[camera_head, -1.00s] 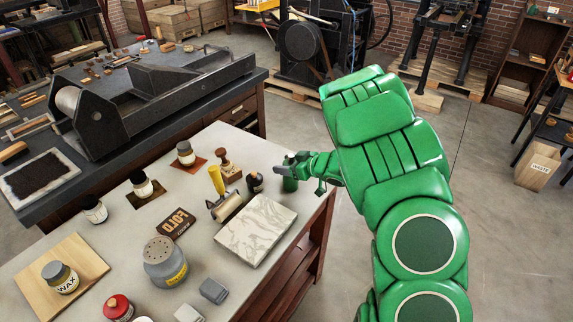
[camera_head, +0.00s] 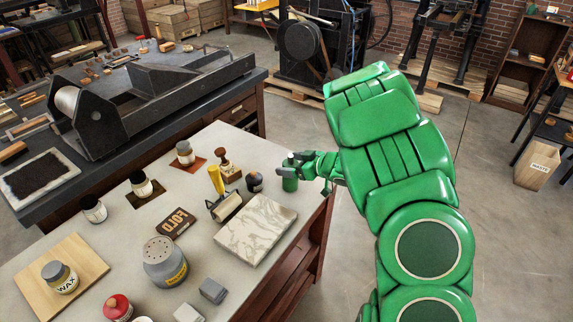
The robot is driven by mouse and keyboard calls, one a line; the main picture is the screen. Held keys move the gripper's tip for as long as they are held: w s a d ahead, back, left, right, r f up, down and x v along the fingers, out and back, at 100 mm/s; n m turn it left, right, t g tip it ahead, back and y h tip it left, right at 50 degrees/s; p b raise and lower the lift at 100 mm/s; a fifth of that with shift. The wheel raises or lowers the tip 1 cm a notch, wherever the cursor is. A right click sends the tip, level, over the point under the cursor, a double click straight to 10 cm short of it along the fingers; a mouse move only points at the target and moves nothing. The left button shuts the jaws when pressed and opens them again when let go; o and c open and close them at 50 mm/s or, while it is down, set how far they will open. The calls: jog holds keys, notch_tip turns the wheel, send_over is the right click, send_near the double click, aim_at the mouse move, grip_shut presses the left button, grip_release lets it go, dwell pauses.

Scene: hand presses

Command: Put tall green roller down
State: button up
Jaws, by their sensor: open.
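The tall green roller (camera_head: 289,184) stands upright on the pale tabletop near its right edge, behind the marble slab. It is small in the picture, and its lower end appears to rest on the table. My gripper (camera_head: 298,160) is at its top right side, with the jaws open around or just beside its upper part. I cannot tell whether a finger still touches it. My green arm hides the space to the right of the gripper.
Close to the roller's left are a small dark jar (camera_head: 254,183) and a wooden-handled stamp (camera_head: 227,168). A marble slab (camera_head: 256,229) lies in front. A brayer (camera_head: 226,206) and a yellow tube (camera_head: 216,180) are further left. The table's right edge (camera_head: 322,215) is near.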

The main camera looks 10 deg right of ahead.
jog(key=v, duration=0.9)
jog(key=shift+s+d, duration=0.2)
jog(key=shift+r, duration=0.1)
